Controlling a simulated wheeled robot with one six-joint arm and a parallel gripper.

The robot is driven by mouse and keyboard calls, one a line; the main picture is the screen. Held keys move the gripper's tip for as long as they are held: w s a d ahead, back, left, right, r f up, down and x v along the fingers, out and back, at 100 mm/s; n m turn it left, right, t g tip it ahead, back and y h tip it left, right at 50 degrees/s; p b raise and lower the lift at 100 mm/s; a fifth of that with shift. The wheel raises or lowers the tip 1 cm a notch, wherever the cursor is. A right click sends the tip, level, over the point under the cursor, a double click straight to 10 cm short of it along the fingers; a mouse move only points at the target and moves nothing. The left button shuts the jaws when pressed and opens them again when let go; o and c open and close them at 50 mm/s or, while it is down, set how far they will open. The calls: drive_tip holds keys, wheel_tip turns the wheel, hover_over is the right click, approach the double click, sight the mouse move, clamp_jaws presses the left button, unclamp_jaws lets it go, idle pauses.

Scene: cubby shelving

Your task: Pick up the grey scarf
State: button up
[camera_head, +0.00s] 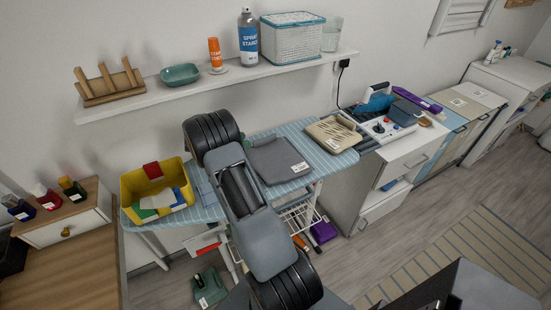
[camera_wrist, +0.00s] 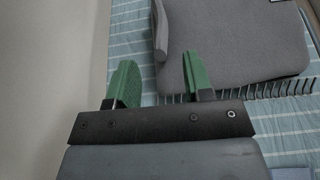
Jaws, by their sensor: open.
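The grey scarf (camera_head: 280,160) lies folded flat on the blue striped ironing board (camera_head: 325,168), with a small white label on it. In the wrist view the scarf (camera_wrist: 238,38) fills the upper right, with a raised fold on its left side and a fringe along its near edge. My gripper (camera_wrist: 158,82) shows two green fingers, spread apart and empty. The right finger overlaps the scarf's near left part in the picture; the left finger is over the striped cover beside it. Contact cannot be told.
A yellow bin (camera_head: 128,187) stands left of my arm on the board, and a beige folded item (camera_head: 333,134) lies right of the scarf. A white shelf (camera_head: 215,80) with several items hangs above. A white cabinet (camera_head: 345,185) stands to the right.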

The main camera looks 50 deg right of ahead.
sight(255, 141)
drive_tip(key=shift+p+x, duration=0.95)
drive_tip(key=shift+x, duration=1.9)
clamp_jaws()
drive_tip(key=shift+r, duration=0.1)
